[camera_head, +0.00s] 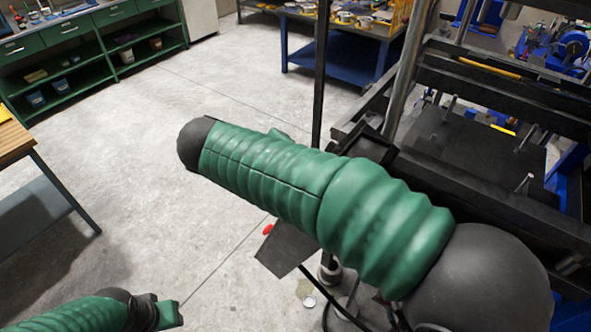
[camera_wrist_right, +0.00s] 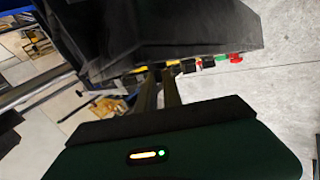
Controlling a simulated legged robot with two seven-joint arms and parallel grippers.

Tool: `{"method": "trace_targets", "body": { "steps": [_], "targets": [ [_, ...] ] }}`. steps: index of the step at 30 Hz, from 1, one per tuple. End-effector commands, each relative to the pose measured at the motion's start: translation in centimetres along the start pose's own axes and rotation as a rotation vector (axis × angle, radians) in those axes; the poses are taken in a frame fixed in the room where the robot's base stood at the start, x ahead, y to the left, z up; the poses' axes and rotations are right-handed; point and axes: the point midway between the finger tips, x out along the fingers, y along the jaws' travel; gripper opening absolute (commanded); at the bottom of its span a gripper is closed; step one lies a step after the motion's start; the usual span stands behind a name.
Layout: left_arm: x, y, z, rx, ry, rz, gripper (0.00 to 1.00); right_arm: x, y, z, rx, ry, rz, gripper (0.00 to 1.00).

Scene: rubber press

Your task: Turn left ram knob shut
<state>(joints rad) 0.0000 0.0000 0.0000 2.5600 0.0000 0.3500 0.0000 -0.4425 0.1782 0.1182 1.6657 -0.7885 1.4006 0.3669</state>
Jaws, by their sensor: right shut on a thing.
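In the right wrist view, my right gripper (camera_wrist_right: 160,82) reaches up to the lower edge of a dark control box (camera_wrist_right: 180,35). Its fingers are shut on a small knob in the row there; the fingers mostly hide this knob, and its turn angle cannot be told. Yellow, black and green controls and a red button (camera_wrist_right: 236,57) sit to the right along the same edge. In the head view, part of the control box (camera_head: 285,248) shows below my right arm, with the red button (camera_head: 268,230) at its left.
The black press frame (camera_head: 470,165) with steel columns stands right of my right arm. A wooden-topped bench (camera_head: 14,138) is at the left, green shelving (camera_head: 85,65) at the back left, and a blue table (camera_head: 335,55) at the back. The concrete floor between is clear.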

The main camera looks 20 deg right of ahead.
Motion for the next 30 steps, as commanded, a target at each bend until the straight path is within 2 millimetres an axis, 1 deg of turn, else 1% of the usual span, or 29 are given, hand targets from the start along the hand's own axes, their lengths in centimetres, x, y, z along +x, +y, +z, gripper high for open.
{"method": "trace_targets", "body": {
  "steps": [1,5,6,25,28,30],
  "targets": [
    [0.1,0.0,0.0,0.0,0.0,0.0,0.36,0.2,-0.4,0.3,-0.004,-0.014,-0.005,0.13],
    [0.1,0.0,0.0,0.0,0.0,0.0,0.36,0.2,-0.3,0.4,-0.004,-0.015,-0.005,0.3],
    [0.1,0.0,0.0,0.0,0.0,0.0,0.36,0.2,-0.3,0.4,-0.003,-0.014,-0.004,0.32],
    [0.1,0.0,0.0,0.0,0.0,0.0,0.36,0.3,0.1,0.2,0.0,-0.011,-0.002,0.32],
    [0.2,0.0,0.1,0.0,0.0,0.0,0.36,-0.5,0.0,0.1,0.0,-0.008,-0.003,0.32],
    [0.4,0.0,0.1,0.0,0.0,0.0,0.36,-1.8,-0.1,0.0,0.0,-0.005,-0.004,0.32]
  ]
}}
